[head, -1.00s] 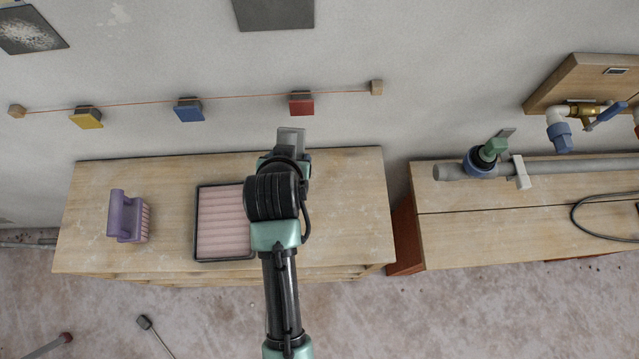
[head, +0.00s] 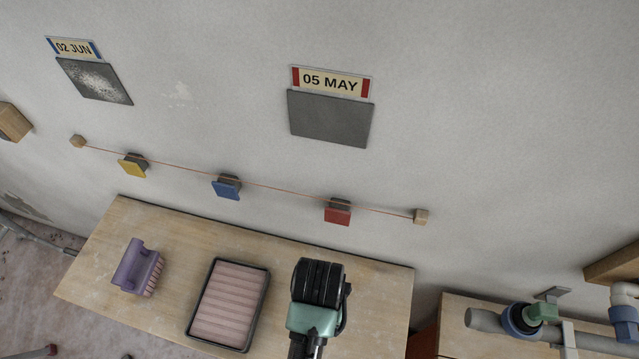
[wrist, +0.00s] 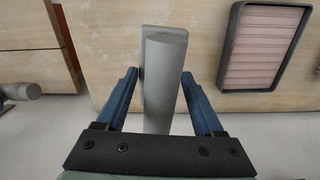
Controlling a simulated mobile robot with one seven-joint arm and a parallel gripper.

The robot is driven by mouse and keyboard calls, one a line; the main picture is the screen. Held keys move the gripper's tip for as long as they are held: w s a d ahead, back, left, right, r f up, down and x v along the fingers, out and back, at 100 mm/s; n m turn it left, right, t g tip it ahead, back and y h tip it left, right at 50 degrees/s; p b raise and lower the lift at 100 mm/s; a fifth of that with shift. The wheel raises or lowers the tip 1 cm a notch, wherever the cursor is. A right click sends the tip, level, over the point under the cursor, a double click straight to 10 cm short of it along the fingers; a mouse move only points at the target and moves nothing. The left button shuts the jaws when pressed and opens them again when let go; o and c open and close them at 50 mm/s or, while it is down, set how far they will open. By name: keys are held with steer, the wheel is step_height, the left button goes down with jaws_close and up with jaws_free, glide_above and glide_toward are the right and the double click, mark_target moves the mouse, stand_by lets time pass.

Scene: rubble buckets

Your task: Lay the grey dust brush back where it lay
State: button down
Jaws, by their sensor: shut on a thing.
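The grey dust brush (wrist: 166,85) is between the two blue fingers of my gripper (wrist: 160,73) in the wrist view. My gripper is shut on its rounded grey handle, and a flatter grey part shows behind it. Pale wooden boards lie behind the brush; I cannot tell whether it touches them. In the head view, my dark wrist is over the right part of the wooden bench (head: 385,290) and hides the fingers and the brush.
A dark-rimmed tray with a pink ribbed inside (head: 189,330) lies left of my wrist; its rim also shows in the wrist view (wrist: 232,45). A purple brush (head: 137,268) stands farther left. Yellow, blue and red blocks (head: 338,212) hang along a wall string. Pipework (head: 490,319) is at right.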

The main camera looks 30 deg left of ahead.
steer(key=shift+f+p, duration=0.6)
steer(key=shift+f, duration=3.6)
jaws_free()
steer(key=shift+f, duration=0.2)
steer(key=shift+f+b, duration=0.15)
steer(key=shift+b, duration=0.45)
step_height(320, 180, up, 13)
steer(key=shift+a+f+b, duration=0.1)
steer(key=shift+b, duration=0.4)
steer(key=shift+s+r, duration=0.1)
steer(key=shift+r, duration=0.15)
steer(key=shift+s, duration=0.1)
